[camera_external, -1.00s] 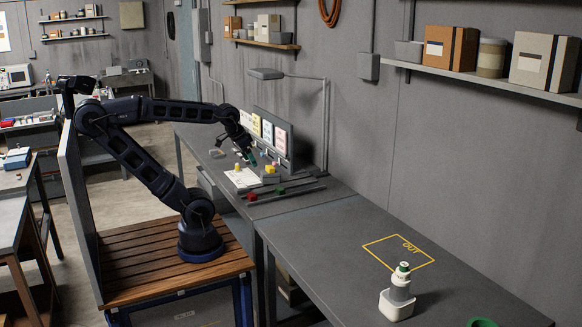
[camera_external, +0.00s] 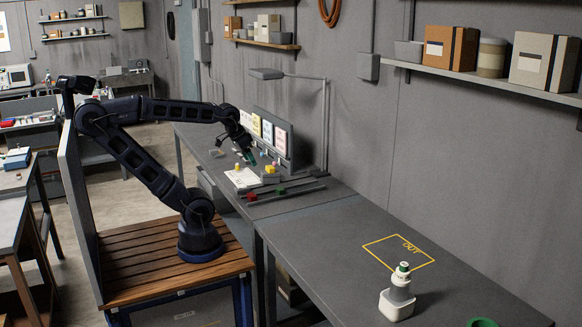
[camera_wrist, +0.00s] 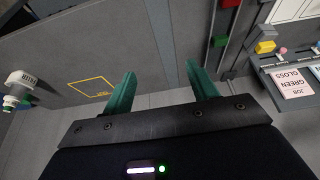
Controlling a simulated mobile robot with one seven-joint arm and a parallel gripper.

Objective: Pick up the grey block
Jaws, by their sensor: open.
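A small grey block (camera_external: 270,178) appears in the external view on the far bench, directly below a yellow block (camera_external: 270,168); I cannot tell how they touch. My gripper (camera_external: 251,157) is above the far bench, to the left of and a little above the yellow block in the external view. In the wrist view my gripper (camera_wrist: 160,69) shows two green fingers spread apart with nothing between them.
A red block (camera_external: 251,196) and a green block (camera_external: 280,190) are by the dark rails. A card board (camera_external: 270,138) and lamp (camera_external: 266,74) stand behind.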

